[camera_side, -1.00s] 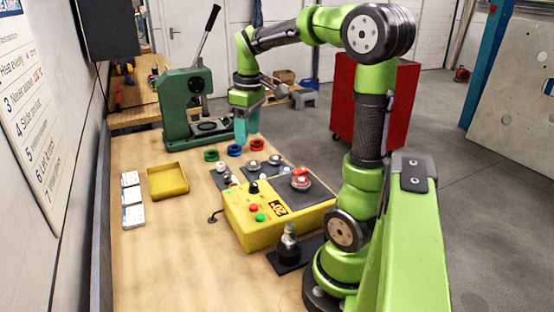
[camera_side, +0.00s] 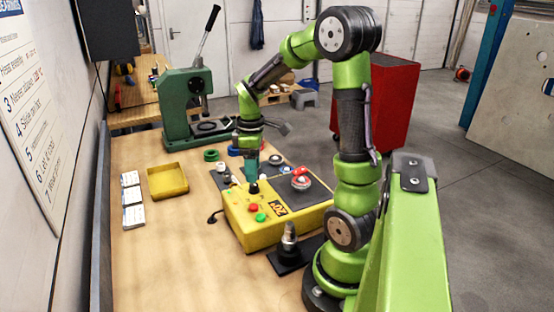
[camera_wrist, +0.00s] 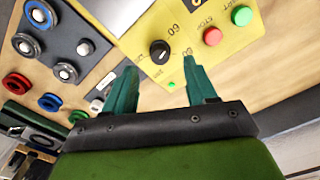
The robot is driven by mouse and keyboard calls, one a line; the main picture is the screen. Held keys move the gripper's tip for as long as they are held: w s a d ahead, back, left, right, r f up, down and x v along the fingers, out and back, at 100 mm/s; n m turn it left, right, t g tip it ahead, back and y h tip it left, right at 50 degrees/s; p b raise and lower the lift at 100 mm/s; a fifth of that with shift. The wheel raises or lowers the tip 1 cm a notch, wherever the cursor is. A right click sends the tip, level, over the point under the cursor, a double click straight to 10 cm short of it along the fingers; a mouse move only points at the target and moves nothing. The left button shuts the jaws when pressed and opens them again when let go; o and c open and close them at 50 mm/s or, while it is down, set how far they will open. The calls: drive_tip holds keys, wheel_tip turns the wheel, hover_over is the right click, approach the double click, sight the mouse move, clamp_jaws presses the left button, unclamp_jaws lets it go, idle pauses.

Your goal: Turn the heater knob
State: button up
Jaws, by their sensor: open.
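The heater knob (camera_wrist: 160,52) is a round black knob with a white pointer line, on the yellow heater box (camera_wrist: 150,22). Printed numbers stand beside it. In the wrist view it lies just beyond and between the two teal fingers of my gripper (camera_wrist: 158,72), which are apart with nothing between them. In the side view my gripper (camera_side: 250,172) points down just above the knob (camera_side: 253,187), at the far left part of the yellow box (camera_side: 262,235). Whether the fingertips reach down beside the knob is not clear.
A red button (camera_wrist: 213,36) and a green button (camera_wrist: 242,15) sit close to the knob. A plate with metal pegs (camera_wrist: 40,15) and coloured rings (camera_wrist: 17,85) lie nearby. A yellow tray (camera_side: 168,180) and green press (camera_side: 190,105) stand left and behind.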

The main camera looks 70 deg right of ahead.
sight(254, 187)
drive_tip(key=shift+f, duration=2.2)
drive_tip(key=c, duration=1)
drive_tip(key=shift+c, duration=0.2)
drive_tip(key=m, duration=0.6)
drive_tip(key=shift+m, duration=0.3)
drive_tip(key=m, duration=0.3)
drive_tip(key=shift+m, duration=2.1)
